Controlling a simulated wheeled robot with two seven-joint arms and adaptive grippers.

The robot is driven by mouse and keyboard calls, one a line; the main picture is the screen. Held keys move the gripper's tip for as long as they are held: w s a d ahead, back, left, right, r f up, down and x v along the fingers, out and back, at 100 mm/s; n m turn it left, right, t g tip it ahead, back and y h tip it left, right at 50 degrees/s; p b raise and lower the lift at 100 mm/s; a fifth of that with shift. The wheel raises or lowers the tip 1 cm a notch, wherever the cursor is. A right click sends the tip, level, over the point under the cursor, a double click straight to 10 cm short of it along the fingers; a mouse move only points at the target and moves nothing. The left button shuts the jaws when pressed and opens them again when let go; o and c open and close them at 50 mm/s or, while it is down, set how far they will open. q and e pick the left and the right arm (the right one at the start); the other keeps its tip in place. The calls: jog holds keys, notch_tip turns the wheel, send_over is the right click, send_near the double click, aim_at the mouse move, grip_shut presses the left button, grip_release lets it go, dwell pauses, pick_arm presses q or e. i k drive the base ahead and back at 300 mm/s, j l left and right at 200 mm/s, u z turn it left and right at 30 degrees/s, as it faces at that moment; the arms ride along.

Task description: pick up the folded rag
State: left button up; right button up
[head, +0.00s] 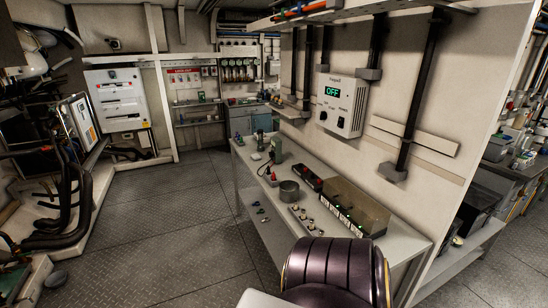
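I cannot make out a folded rag anywhere in the head view. A long light grey bench (262,213) runs along the partition wall with several small items on it, and none of them is clearly cloth. Neither of my grippers shows in this view.
Black hoses (70,205) crowd the left side. The plated floor (165,235) between is mostly open.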

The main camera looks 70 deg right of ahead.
aim_at(256, 156)
jog(key=i+l+z, duration=0.1)
jog(key=i+z, duration=1.35)
jog(key=i+l+z, duration=0.15)
jog(key=i+z, duration=0.2)
jog(key=i, duration=0.35)
